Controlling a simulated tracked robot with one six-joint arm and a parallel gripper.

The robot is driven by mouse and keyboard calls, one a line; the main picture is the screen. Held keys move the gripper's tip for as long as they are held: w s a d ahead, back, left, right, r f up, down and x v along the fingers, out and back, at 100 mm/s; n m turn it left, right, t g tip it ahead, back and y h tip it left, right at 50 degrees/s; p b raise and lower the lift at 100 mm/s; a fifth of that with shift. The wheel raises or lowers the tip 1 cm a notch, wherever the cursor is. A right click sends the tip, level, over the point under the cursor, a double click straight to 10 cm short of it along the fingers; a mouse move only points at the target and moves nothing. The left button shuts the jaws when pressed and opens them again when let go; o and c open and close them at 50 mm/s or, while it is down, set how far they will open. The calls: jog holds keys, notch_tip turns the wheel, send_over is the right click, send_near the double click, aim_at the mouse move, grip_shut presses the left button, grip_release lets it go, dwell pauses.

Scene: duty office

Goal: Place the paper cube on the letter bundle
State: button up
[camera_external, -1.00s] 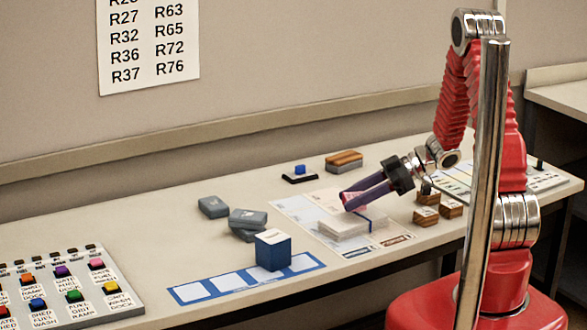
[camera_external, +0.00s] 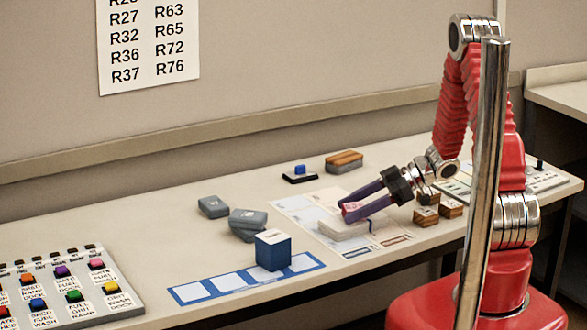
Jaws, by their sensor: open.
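The paper cube (camera_external: 272,253), a blue block with a white top, stands upright on a blue strip (camera_external: 228,282) with white squares. The letter bundle (camera_external: 338,231), a flat white stack with a dark blue band, lies on a printed sheet to the right of the cube. My gripper (camera_external: 343,206) is open and empty, with its purple fingers spread over the bundle. The fingers hide part of the bundle's top. I cannot tell whether a fingertip touches it. The cube is apart from my gripper, to its lower left.
Grey boxes (camera_external: 247,224) lie behind the cube. A stamp pad with a blue block (camera_external: 300,173) and a wooden-topped eraser (camera_external: 344,161) stand farther back. Wooden stamps (camera_external: 427,216) are right of the bundle. A button panel (camera_external: 75,292) fills the left front.

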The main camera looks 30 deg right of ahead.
jog(key=shift+r, duration=0.1)
jog(key=v, duration=1.2)
jog(key=shift+w, duration=0.1)
dwell(0.4)
jog(key=w+d+r+m+t+h, duration=0.3)
jog(key=w+r+t+h, duration=0.35)
jog(key=w+r, duration=0.4)
jog(key=s+d+r+m+h, duration=0.1)
jog(key=d+r+m+h, duration=0.25)
jog(key=r+h, duration=0.45)
jog(key=s+a+r+m+g+h, duration=0.1)
jog(key=s+m, duration=0.2)
jog(key=s, duration=0.2)
jog(key=s+a+r+m+g, duration=0.1)
jog(key=s+r+m, duration=0.1)
jog(key=s, duration=0.3)
jog(key=s+a+f+m+g+y, duration=0.1)
jog(key=s+a+f+g+y, duration=0.1)
jog(key=s+a, duration=0.4)
jog(key=s+a+f+m+g+y, duration=0.1)
jog(key=s+a+f+g, duration=0.1)
jog(key=s+a, duration=0.4)
jog(key=s, duration=0.4)
jog(key=shift+s+a+f+y, duration=0.15)
jog(key=shift+s+a+y, duration=0.05)
jog(key=shift+s+y, duration=0.2)
